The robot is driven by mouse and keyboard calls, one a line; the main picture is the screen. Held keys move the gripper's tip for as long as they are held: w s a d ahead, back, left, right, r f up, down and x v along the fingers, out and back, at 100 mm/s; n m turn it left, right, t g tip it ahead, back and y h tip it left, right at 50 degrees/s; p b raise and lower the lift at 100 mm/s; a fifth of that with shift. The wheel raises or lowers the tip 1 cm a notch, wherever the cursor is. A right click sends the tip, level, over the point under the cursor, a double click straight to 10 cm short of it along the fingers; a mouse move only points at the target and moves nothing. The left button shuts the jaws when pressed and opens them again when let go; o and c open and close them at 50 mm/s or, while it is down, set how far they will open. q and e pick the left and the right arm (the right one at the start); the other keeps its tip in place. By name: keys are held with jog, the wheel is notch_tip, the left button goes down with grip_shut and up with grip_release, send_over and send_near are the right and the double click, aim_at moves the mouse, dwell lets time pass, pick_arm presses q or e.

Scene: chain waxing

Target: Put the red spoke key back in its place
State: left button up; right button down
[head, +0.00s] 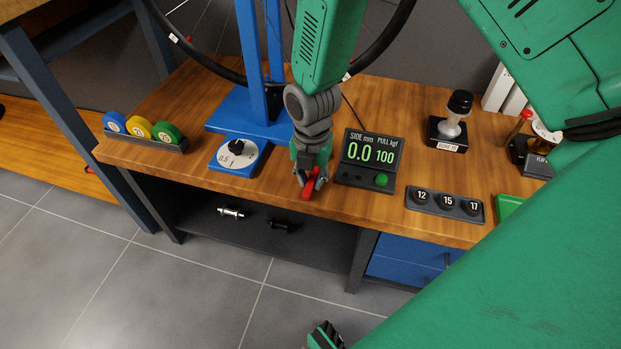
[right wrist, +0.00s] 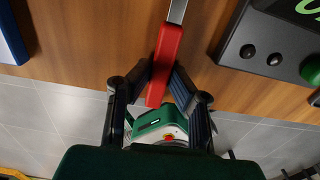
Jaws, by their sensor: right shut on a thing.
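The red spoke key (head: 308,191) is at the table's front edge in the head view, between the fingertips of my right gripper (head: 311,181). In the right wrist view the key (right wrist: 165,65) is a red bar with a silver end (right wrist: 178,10) pointing up the picture. The fingers of my right gripper (right wrist: 162,85) close on it from both sides. Part of the key is hidden by the gripper in the head view. I cannot tell whether it touches the wood. My left gripper is not identifiable in either view.
A display box (head: 368,160) stands just right of the gripper, and a white-and-blue dial (head: 238,157) to its left. A blue wheel stand (head: 250,122) is behind. A socket tray (head: 445,205) and a stamp-like tool (head: 452,125) are further right. Coloured discs (head: 140,129) stand at left.

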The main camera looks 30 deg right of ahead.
aim_at(311, 181)
jog(key=c, duration=1.4)
grip_release()
notch_tip(311, 181, up, 12)
jog(key=s+f+m+p, duration=0.1)
jog(key=f+m, duration=0.1)
jog(key=s+f+m+p, duration=0.1)
jog(key=s+f+m, duration=0.1)
jog(key=m, duration=0.1)
jog(key=s+f+m+p, duration=0.2)
jog(key=shift+s+a+f+m, duration=0.25)
jog(key=shift+m, duration=0.05)
jog(key=s+f+m, duration=0.1)
jog(key=m, duration=0.1)
jog(key=s+f+m+p, duration=0.1)
jog(key=s, duration=0.1)
jog(key=s+f+m+p, duration=0.1)
jog(key=s+m, duration=0.1)
jog(key=shift+m, duration=0.3)
jog(key=s+d+f+m+p, duration=0.1)
jog(key=s+m+p, duration=0.3)
jog(key=s+m, duration=0.8)
jog(key=shift+d+f+t+p, duration=0.3)
jog(key=shift+f, duration=0.15)
